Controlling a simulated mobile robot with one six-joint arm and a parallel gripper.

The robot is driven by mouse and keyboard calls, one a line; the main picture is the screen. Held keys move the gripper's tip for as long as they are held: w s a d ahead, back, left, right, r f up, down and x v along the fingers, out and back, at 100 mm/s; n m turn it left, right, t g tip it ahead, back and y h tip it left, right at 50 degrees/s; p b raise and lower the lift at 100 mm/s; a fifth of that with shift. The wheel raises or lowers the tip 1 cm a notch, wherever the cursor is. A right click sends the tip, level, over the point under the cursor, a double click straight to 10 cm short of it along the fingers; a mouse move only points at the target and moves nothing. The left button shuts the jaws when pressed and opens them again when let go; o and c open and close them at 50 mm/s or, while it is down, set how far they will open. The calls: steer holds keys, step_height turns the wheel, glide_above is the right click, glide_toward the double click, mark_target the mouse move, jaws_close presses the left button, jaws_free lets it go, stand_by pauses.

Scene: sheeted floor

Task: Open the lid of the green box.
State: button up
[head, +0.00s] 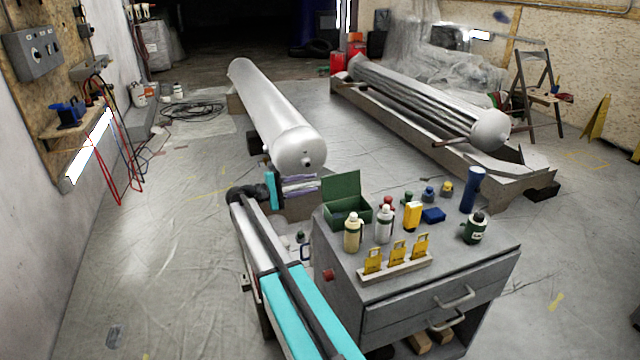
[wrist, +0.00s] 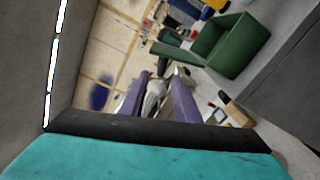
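The green box (head: 362,221) stands on the back left of the grey cabinet top. Its lid (head: 342,187) is raised at the back edge, and the dark interior shows. The open box (wrist: 236,50) also shows at the upper right of the wrist view, with the lid (wrist: 178,55) swung out to the left. My gripper (head: 300,184) has purple fingers and is left of the box, apart from it. In the wrist view the two fingers (wrist: 157,95) are spread with a gap between them. I see nothing clearly held.
The grey cabinet (head: 480,262) also carries bottles, a blue cylinder (head: 473,190) and a rack of yellow tags (head: 397,259) in front of the box. A long white tank (head: 275,120) lies behind my gripper. Open floor (head: 150,260) is on the left.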

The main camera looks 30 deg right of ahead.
steer(key=shift+v, duration=1.15)
